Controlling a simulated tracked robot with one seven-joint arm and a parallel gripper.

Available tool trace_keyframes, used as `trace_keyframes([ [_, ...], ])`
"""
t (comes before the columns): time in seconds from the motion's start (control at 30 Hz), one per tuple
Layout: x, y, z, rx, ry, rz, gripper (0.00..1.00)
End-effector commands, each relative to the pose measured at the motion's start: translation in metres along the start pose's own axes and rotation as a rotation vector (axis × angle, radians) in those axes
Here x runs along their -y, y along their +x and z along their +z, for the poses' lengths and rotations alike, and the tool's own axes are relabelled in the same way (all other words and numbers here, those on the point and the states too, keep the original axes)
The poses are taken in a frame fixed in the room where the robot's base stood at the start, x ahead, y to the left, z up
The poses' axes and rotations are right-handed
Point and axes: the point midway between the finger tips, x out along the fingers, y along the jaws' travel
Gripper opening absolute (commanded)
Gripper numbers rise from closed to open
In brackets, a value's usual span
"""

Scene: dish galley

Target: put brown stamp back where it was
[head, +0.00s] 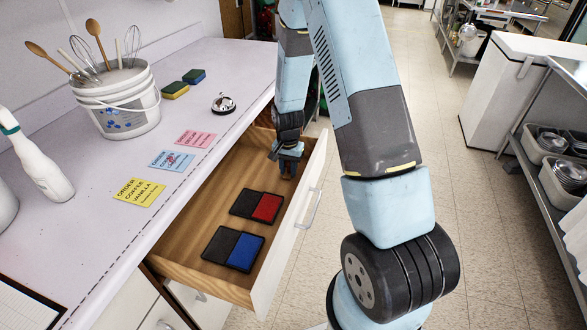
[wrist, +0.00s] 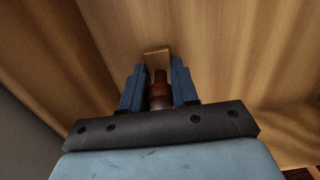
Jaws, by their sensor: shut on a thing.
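My gripper (head: 288,172) reaches down into the far end of the open wooden drawer (head: 188,258). In the wrist view its blue fingers (wrist: 159,92) are shut on the brown stamp (wrist: 159,98), whose dark reddish-brown handle shows between them. A lighter brown block edge (wrist: 157,54) shows just beyond the handle; I cannot tell whether it is the stamp's base.
A red ink pad (head: 267,207) and a blue ink pad (head: 244,252) lie open nearer in the drawer. On the counter are order cards (head: 172,161), a bell (head: 223,104), sponges (head: 175,90), a utensil bucket (head: 120,110) and a spray bottle (head: 40,170). The drawer's front wall (head: 290,235) stands beside my arm.

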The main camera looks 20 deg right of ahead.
Motion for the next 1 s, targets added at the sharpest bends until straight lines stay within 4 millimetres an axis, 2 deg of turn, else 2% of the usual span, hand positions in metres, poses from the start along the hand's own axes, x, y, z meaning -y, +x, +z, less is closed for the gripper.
trace_keyframes([
  [0.37, -0.0002, 0.0061, -0.0006, -0.001, 0.001, -0.001, 0.10],
  [0.4, -0.0002, 0.0063, -0.0006, -0.001, 0.001, -0.001, 0.31],
  [0.63, -0.0004, 0.0060, -0.0007, -0.001, 0.001, -0.001, 0.53],
  [1.0, -0.0003, 0.0007, -0.0010, -0.002, 0.001, -0.001, 0.55],
])
